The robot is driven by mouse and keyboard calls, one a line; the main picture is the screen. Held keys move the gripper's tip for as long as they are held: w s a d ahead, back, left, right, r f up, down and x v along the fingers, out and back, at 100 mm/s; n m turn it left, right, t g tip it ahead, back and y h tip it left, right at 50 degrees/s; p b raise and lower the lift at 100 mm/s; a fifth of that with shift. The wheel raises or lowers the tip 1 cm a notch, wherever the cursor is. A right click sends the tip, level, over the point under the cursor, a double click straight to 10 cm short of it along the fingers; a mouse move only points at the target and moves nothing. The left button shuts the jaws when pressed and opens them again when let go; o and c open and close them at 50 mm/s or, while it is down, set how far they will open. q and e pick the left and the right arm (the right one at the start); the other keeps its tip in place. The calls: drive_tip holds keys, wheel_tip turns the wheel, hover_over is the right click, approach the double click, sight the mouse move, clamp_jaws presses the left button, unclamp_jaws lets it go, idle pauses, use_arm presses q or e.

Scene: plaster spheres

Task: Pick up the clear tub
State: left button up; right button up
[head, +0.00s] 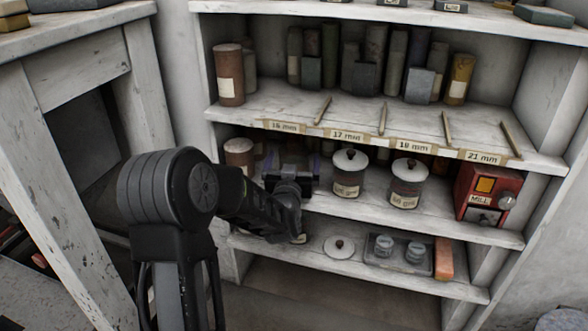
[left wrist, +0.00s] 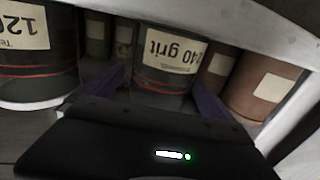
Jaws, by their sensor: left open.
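The tub labelled "240 grit" (left wrist: 165,82), which I take to be the clear tub, has see-through walls and dark contents. In the left wrist view it stands between the two purple fingers of my left gripper (head: 291,166). The gripper is open, with a finger on each side; I cannot tell whether either touches. In the head view my gripper is at the left part of the middle shelf (head: 440,219) and hides most or all of this tub. My right gripper is not in view.
Two lidded tubs (head: 348,176) (head: 406,185) stand right of my gripper, and a brown cylinder (head: 238,154) stands left. A red mill (head: 486,196) is at the shelf's right end. The upper shelf (head: 380,120) lies close above. A loose lid (head: 339,245) and a tray (head: 428,265) lie below.

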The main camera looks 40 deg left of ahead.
use_arm(q)
drive_tip(key=shift+w+a, duration=0.4)
drive_tip(key=shift+w, duration=0.2)
drive_tip(key=shift+c, duration=0.2)
drive_tip(key=c, duration=1.6)
drive_tip(key=shift+o, duration=0.2)
drive_tip(key=shift+r, duration=0.15)
